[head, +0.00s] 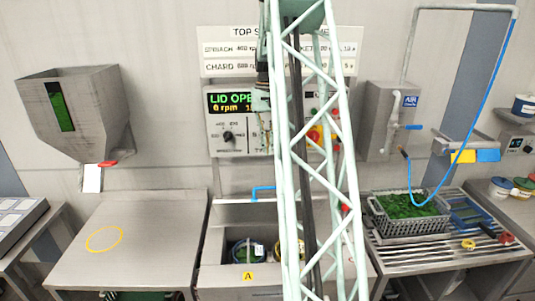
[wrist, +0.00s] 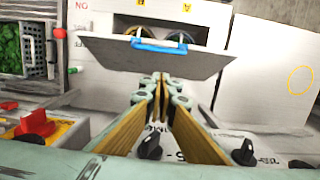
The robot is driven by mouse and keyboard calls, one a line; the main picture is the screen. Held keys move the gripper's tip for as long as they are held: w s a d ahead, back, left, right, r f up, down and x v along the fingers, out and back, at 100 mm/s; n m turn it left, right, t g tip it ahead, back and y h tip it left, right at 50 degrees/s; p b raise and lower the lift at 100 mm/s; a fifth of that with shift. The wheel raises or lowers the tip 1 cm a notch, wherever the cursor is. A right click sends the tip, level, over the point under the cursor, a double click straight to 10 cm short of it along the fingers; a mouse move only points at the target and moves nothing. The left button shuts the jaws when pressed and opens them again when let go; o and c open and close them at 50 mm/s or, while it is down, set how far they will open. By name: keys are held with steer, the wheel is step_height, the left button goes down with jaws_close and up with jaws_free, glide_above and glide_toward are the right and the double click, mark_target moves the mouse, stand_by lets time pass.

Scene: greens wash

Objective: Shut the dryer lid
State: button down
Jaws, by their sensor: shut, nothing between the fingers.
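The dryer lid (wrist: 205,62) is a grey panel with a blue handle (wrist: 158,45) along its edge in the wrist view. In the head view the lid (head: 235,212) stands raised at the back of the dryer tub (head: 212,250), with the blue handle (head: 262,188) at its top. The dryer display (head: 228,102) reads "LID OPE", the rest hidden, and "0 rpm". My gripper (wrist: 159,82) is shut and empty, its fingertips close to the lid in the picture; I cannot tell whether they touch. My lattice arm hides part of the dryer in the head view.
A control panel with knobs (wrist: 150,147) and a red button (wrist: 36,123) lies close below my gripper in the wrist view. A bare steel table (head: 130,240) is left of the dryer. A basket of greens (head: 408,208) stands on the slatted rack at right.

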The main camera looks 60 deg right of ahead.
steer(key=s+a+f+p, duration=0.1)
steer(key=s+a+f, duration=0.1)
steer(key=f, duration=0.9)
steer(key=shift+s+a+f, duration=0.15)
steer(key=shift+a+f, duration=0.05)
steer(key=shift+a, duration=0.45)
steer(key=shift+s+a, duration=0.1)
steer(key=shift+s, duration=0.1)
steer(key=shift+s+a+f+b, duration=0.25)
steer(key=shift+a+b, duration=0.15)
steer(key=shift+b, duration=0.4)
